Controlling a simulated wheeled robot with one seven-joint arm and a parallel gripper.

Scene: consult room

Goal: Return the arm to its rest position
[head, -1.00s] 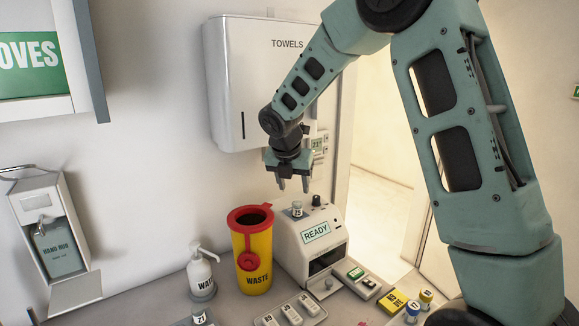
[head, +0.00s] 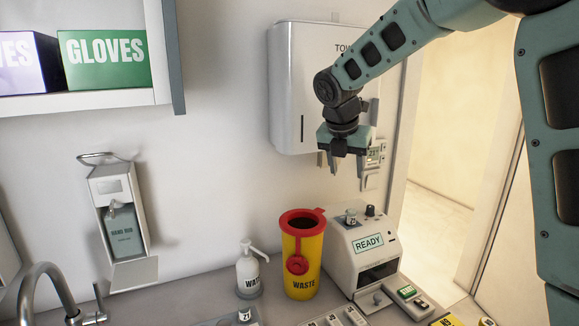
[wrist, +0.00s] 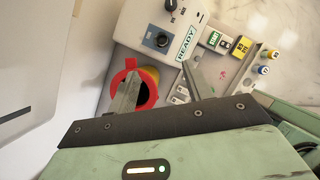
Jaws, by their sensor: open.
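My gripper (head: 344,160) hangs from my green arm in the head view, fingers pointing down. It is open with nothing between its fingers. It is in front of the towel dispenser's lower edge, above the white READY machine (head: 345,248) and apart from it. In the wrist view my two fingers (wrist: 160,88) spread apart, one overlapping the red-rimmed yellow waste bin (wrist: 148,75), the other near the READY machine (wrist: 140,35). The arm is bent, its upper part running off the top right of the head view.
The towel dispenser (head: 290,95) is on the wall close behind my gripper. The yellow waste bin (head: 312,268), a pump bottle (head: 247,272) and a tap (head: 50,285) stand along the counter. A hand rub dispenser (head: 124,225) and a shelf with glove boxes (head: 105,60) are at left. A doorway opens at right.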

